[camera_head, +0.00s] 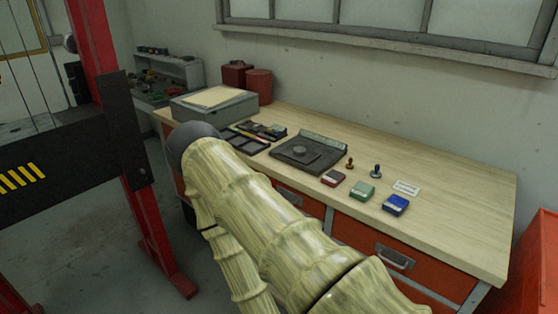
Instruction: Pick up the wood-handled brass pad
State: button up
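A small upright brown piece with a knob-like handle (350,163) stands on the workbench, in front of the wall and right of a dark flat device. It looks like the wood-handled brass pad, but it is too small to make out wood or brass for sure. A similar piece with a dark bluish handle (376,171) stands just to its right. My arm crosses the lower middle of the view, left of and nearer than these pieces. My gripper is not in view.
Red (333,178), green (362,190) and blue (396,205) small boxes sit in front of the pieces. A white label (406,187) lies right. The dark device (308,151) and a grey box (214,104) are left. The workbench (465,210) is clear at right.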

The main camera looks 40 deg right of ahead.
aim_at(350, 166)
jog(key=u, duration=0.45)
jog(key=k, duration=1.15)
jog(key=z, duration=1.45)
jog(key=i, duration=0.5)
jog(key=u, duration=0.05)
